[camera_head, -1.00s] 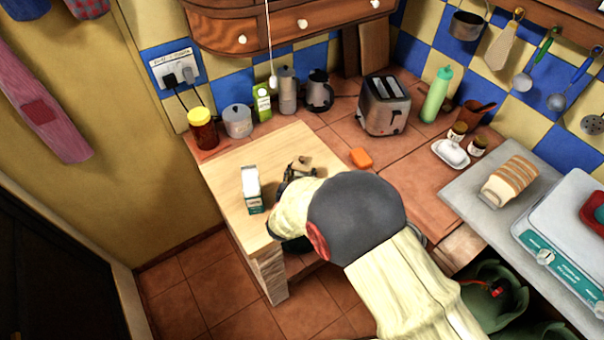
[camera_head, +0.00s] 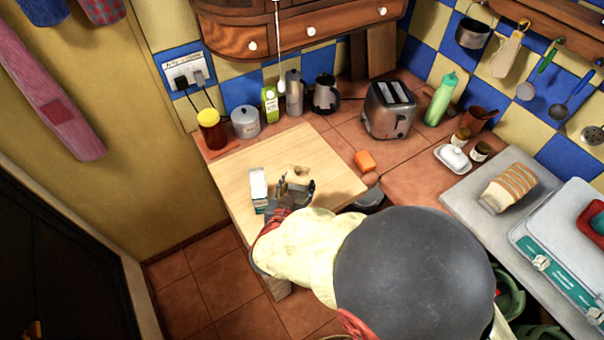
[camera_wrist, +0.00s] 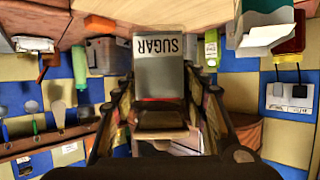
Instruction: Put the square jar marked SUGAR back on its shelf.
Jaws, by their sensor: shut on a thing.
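The square grey jar marked SUGAR (camera_wrist: 160,75) is in the middle of the wrist view, its lettering upside down there. My gripper (camera_wrist: 160,98) is shut on it, with one finger along each side. In the head view my gripper (camera_head: 290,189) is over the front part of the pale wooden tabletop (camera_head: 330,180), just right of a white and green carton (camera_head: 259,184). The jar is hard to make out there, and I cannot tell whether it touches the tabletop. I cannot make out which shelf is the jar's own.
An orange sponge (camera_head: 364,161), toaster (camera_head: 389,110), green bottle (camera_head: 440,100), metal pot (camera_head: 245,121) and yellow-lidded jar (camera_head: 211,130) stand farther back. A wooden drawer cabinet (camera_head: 300,28) hangs above the counter.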

